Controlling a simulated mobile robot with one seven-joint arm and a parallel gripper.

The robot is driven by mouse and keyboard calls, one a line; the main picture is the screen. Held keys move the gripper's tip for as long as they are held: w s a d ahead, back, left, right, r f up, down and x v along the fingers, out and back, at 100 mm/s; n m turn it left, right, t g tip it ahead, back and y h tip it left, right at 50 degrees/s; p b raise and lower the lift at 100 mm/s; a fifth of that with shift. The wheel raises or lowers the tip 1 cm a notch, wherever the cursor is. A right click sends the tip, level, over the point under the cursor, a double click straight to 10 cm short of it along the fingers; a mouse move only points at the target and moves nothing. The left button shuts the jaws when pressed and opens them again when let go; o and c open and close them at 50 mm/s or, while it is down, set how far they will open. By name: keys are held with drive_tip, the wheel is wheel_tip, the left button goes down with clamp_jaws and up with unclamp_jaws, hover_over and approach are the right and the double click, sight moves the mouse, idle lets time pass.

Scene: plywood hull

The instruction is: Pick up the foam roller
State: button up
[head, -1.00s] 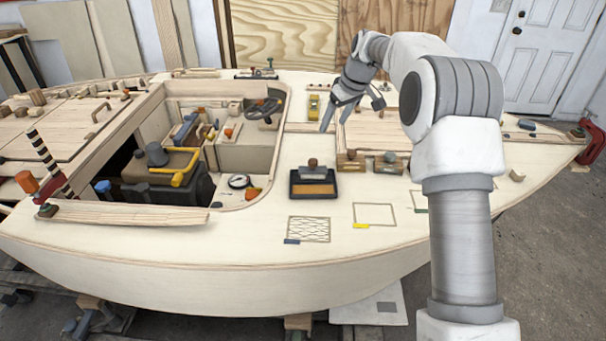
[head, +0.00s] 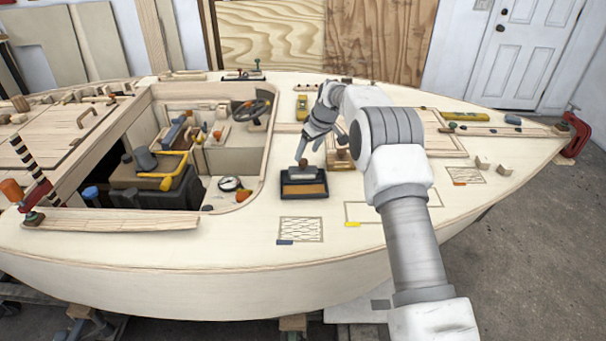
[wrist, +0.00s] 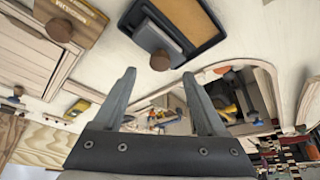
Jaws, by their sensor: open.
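A black tray (head: 304,194) with a tan pad sits on the deck; it also shows at the top of the wrist view (wrist: 213,42). On the tray's edge is a dark grey block with a round brown knob (wrist: 160,61), which I take to be the foam roller; its form is not clear. In the head view the knob (head: 303,161) is partly hidden by my fingers.
A wooden block with a knob (head: 340,160) stands right of the tray. The open cockpit (head: 240,203) lies to the left, with a compass (head: 229,184) near its edge. A hatched outline (head: 301,229) marks bare deck in front.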

sight(304, 161)
drive_tip(key=x, duration=0.5)
drive_tip(key=shift+d, duration=0.1)
clamp_jaws()
idle(1.3)
